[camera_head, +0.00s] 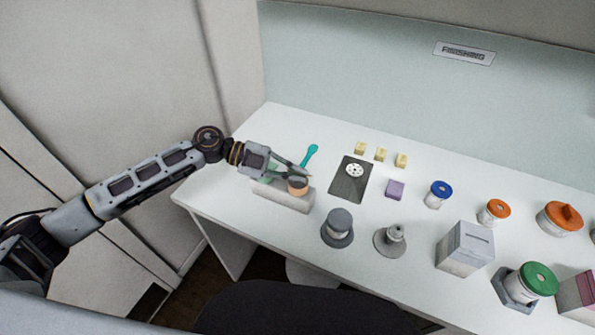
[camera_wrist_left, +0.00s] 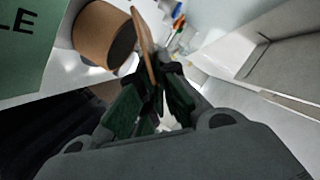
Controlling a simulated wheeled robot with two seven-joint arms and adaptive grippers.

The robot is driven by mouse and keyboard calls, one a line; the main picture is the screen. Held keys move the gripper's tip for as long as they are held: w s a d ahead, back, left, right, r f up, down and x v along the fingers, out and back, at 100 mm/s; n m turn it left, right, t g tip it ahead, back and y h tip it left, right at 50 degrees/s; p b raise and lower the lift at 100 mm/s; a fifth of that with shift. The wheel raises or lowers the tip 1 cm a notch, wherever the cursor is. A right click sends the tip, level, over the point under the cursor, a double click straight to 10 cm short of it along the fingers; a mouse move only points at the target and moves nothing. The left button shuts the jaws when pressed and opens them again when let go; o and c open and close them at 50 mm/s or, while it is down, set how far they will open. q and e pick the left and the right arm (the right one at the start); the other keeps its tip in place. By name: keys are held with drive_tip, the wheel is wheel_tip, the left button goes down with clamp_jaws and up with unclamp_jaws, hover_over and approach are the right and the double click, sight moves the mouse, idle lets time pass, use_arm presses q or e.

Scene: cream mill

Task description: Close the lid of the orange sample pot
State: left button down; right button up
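The orange sample pot (camera_head: 297,187) stands at the right end of a pale block on the table's left side. In the left wrist view its brown-orange round body (camera_wrist_left: 103,36) shows at the upper left. A thin tan disc edge, seemingly its lid (camera_wrist_left: 143,38), stands steeply beside the pot, so the pot looks open. My left gripper (camera_head: 300,172) is just above and behind the pot. In the wrist view its dark fingers with green pads (camera_wrist_left: 160,85) are around or against the lid's lower part; whether they grip it is unclear. My right gripper is out of view.
The pale block (camera_head: 280,197) has a green label (camera_wrist_left: 22,38) ending in "LE". A teal spoon (camera_head: 311,152) lies behind the gripper.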

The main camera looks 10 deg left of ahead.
use_arm(q)
drive_tip(key=shift+s+f+m+b, duration=0.2)
drive_tip(key=shift+f+m+b, duration=0.2)
drive_tip(key=shift+f+b, duration=0.1)
drive_tip(key=shift+s+a+f+m+t+h+b, duration=0.2)
drive_tip(key=shift+m+t+h+b, duration=0.25)
drive_tip(key=shift+b, duration=0.25)
drive_tip(key=shift+s+f+m+b, duration=0.1)
drive_tip(key=shift+s+m+b, duration=0.05)
drive_tip(key=shift+m+b, duration=0.35)
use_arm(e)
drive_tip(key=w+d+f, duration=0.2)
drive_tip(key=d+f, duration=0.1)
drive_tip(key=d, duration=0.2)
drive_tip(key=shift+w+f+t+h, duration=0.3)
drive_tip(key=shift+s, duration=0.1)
use_arm(q)
drive_tip(key=c, duration=1.7)
unclamp_jaws()
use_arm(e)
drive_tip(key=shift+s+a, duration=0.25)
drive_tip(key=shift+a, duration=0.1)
